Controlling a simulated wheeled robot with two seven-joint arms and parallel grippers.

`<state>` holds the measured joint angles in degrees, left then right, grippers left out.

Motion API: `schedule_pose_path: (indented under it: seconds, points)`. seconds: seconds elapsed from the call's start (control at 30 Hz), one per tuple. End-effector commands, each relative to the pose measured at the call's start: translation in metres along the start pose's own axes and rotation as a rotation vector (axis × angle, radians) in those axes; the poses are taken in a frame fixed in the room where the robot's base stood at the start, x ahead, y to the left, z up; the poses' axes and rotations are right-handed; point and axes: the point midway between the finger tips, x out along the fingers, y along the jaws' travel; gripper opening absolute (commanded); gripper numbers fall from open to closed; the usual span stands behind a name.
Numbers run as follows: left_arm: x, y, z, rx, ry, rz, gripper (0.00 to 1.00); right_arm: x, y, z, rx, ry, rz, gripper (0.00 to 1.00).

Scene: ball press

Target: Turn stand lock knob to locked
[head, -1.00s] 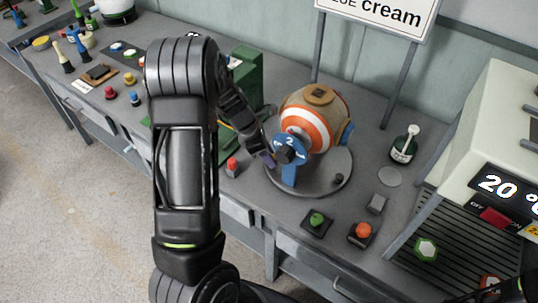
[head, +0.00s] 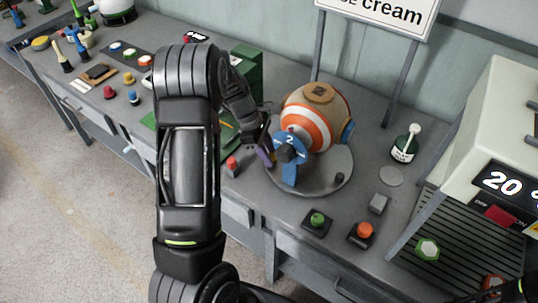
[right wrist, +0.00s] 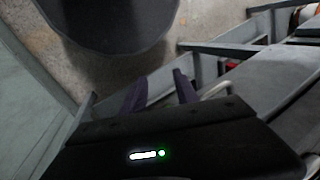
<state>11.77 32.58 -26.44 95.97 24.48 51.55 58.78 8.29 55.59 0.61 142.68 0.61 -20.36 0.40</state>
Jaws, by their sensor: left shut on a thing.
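An orange, white and tan striped ball (head: 322,112) sits on a stand with a round grey base (head: 325,180). A blue upright piece with a black hub (head: 289,155) and a "2" on it faces me. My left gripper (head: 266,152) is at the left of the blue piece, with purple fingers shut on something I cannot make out. In the right wrist view my right gripper (right wrist: 160,90) is open and empty, above the floor.
A red button (head: 232,163), a green button (head: 317,220) and an orange button (head: 362,232) stand around the base. A green box (head: 247,72) is behind my left arm.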

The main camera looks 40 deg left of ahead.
Motion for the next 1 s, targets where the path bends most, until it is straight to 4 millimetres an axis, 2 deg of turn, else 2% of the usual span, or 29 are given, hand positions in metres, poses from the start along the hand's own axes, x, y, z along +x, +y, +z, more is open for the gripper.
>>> schedule_pose_path:
  seconds: [0.2, 0.6, 0.63, 0.9, 1.0]
  points:
    - [-0.0002, 0.0014, -0.0002, 0.065, 0.001, -0.025, 0.0, 0.0023, 0.0006, -0.0004, -0.001, 0.001, -0.001, 0.36]
    - [-0.0007, 0.0014, 0.0002, 0.077, 0.0, -0.029, 0.0, 0.0022, 0.0006, -0.0005, -0.001, 0.001, -0.001, 0.36]
    - [-0.0007, 0.0014, 0.0002, 0.077, 0.0, -0.029, 0.31, 0.0022, 0.0006, -0.0005, -0.001, 0.001, -0.001, 0.36]
    - [-0.0003, 0.001, 0.0001, 0.077, 0.0, -0.03, 0.52, 0.0023, 0.0006, -0.0005, -0.001, 0.001, -0.001, 0.36]
    - [-0.0002, 0.0009, 0.0001, 0.076, 0.0, -0.031, 0.52, 0.0023, 0.0006, -0.0004, -0.001, 0.001, -0.001, 0.36]
